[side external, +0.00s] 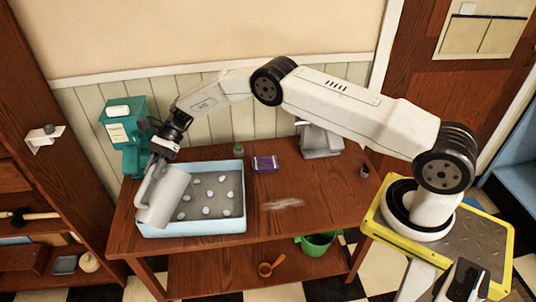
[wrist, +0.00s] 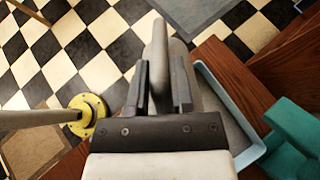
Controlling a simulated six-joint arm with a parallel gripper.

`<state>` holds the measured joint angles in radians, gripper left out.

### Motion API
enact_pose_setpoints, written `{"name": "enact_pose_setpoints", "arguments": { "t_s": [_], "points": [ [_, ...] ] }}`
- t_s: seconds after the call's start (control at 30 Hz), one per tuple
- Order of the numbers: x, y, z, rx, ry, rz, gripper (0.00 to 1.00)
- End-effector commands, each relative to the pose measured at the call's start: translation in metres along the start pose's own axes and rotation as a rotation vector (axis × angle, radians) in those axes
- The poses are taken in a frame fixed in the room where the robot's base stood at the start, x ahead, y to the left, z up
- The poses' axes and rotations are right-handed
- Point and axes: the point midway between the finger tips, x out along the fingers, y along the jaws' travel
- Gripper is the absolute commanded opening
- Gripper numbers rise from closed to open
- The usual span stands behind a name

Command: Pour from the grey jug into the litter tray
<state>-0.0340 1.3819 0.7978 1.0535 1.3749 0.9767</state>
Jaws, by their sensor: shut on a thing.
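The grey jug (side external: 168,196) is tilted over the left end of the litter tray (side external: 194,230). My gripper (side external: 158,157) is shut on the jug's handle (wrist: 158,48), which shows between the two fingers in the wrist view. The tray is pale blue with a grey bed and several pale lumps; the jug hides its left part. The tray's blue rim also shows right of the fingers in the wrist view (wrist: 222,88). I cannot make out the jug's contents or any stream from it.
A teal dispenser (side external: 122,135) stands behind the tray's left end. A purple packet (side external: 265,163), a small green item (side external: 239,149) and a grey object (side external: 321,141) stand along the table's back. A pale streak (side external: 283,204) marks the clear table right of the tray. A green bucket (side external: 318,244) is below.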

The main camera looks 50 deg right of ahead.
Motion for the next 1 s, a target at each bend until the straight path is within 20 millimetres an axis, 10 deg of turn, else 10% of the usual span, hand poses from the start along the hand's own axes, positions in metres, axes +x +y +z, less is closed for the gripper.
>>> {"name": "enact_pose_setpoints", "arguments": {
  "t_s": [1.0],
  "points": [
    [-0.0025,-0.0009,-0.0046,-0.002,-0.045,-0.001,0.0]
  ]
}}
